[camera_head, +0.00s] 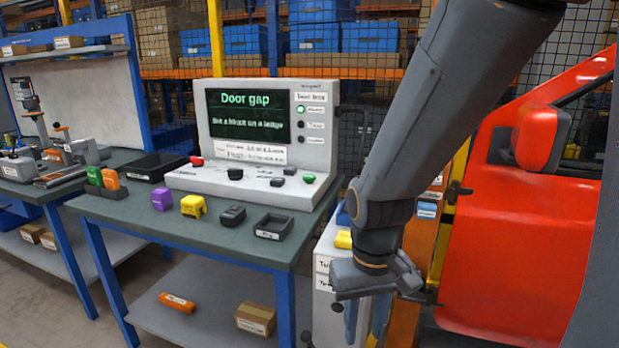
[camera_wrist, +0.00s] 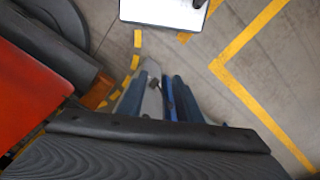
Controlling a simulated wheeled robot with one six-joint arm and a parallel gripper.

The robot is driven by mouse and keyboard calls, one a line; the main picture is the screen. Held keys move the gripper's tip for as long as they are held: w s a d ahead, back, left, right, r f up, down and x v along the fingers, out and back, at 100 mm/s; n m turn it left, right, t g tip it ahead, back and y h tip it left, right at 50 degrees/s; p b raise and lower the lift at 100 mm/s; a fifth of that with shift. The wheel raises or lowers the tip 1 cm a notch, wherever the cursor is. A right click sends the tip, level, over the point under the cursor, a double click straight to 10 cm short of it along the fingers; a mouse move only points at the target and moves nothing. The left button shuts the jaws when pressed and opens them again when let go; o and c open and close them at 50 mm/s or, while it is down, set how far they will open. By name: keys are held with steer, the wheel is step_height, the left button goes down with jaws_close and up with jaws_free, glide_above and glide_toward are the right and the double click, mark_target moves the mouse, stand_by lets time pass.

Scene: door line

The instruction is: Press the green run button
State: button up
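The green button (camera_head: 309,178) is a small cap at the right end of the sloped panel of the pale grey console (camera_head: 245,184), on the green-topped bench. A small green light glows beside the screen, which reads "Door gap". My gripper (camera_head: 366,318) hangs pointing down at the right of the bench, lower than the button and apart from it in the picture. In the wrist view, its dark body fills the bottom edge and the floor lies beyond; the button is not in that view. Whether the fingers are open or shut is unclear. I see nothing held.
The panel also has a red button (camera_head: 196,161) and several black ones. A white cabinet (camera_head: 322,270) stands beside my gripper. A red vehicle door (camera_head: 515,230) is at right.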

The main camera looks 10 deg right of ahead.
jaws_close()
stand_by(1.4)
